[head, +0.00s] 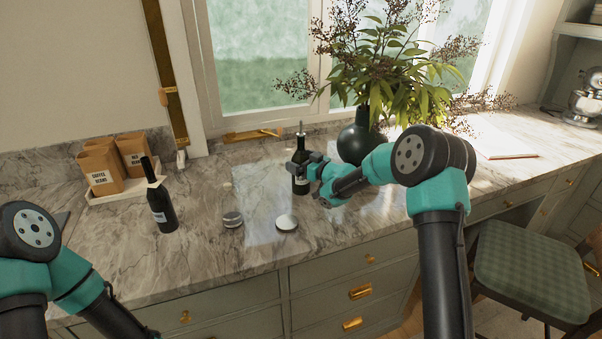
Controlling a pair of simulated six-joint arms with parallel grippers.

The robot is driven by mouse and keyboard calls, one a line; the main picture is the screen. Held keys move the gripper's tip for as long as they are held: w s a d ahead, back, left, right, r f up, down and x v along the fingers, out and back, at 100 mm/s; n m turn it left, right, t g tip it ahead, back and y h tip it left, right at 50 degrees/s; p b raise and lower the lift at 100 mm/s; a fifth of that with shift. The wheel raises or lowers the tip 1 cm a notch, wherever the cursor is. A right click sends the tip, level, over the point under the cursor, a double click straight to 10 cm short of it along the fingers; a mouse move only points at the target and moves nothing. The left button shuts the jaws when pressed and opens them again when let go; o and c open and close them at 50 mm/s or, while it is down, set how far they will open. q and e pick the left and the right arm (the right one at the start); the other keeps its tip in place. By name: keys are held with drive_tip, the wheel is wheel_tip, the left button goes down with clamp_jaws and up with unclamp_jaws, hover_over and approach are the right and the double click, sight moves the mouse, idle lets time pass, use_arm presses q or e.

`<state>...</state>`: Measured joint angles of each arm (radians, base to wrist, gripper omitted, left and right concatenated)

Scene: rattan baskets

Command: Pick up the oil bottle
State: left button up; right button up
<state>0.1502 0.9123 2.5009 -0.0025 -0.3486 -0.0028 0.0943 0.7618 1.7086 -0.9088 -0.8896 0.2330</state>
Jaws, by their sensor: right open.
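A dark bottle with a metal pourer, which looks like the oil bottle (301,150), stands upright on the marble counter near the window. My right gripper (301,168) is at this bottle's body with its jaws open. I cannot tell whether the fingers touch the glass. A second dark bottle (160,206) with a pale label stands farther left on the counter. My left arm shows at the lower left, but its gripper is outside the picture.
A dark round vase (361,138) with branches stands just behind my right arm. Two small round tins, one darker (232,220) and one pale-topped (287,223), sit near the counter's front edge. A white tray (128,190) holds paper bags at the left.

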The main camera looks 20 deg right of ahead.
drive_tip(key=shift+c, duration=0.5)
drive_tip(key=shift+r, duration=0.1)
drive_tip(key=c, duration=1.4)
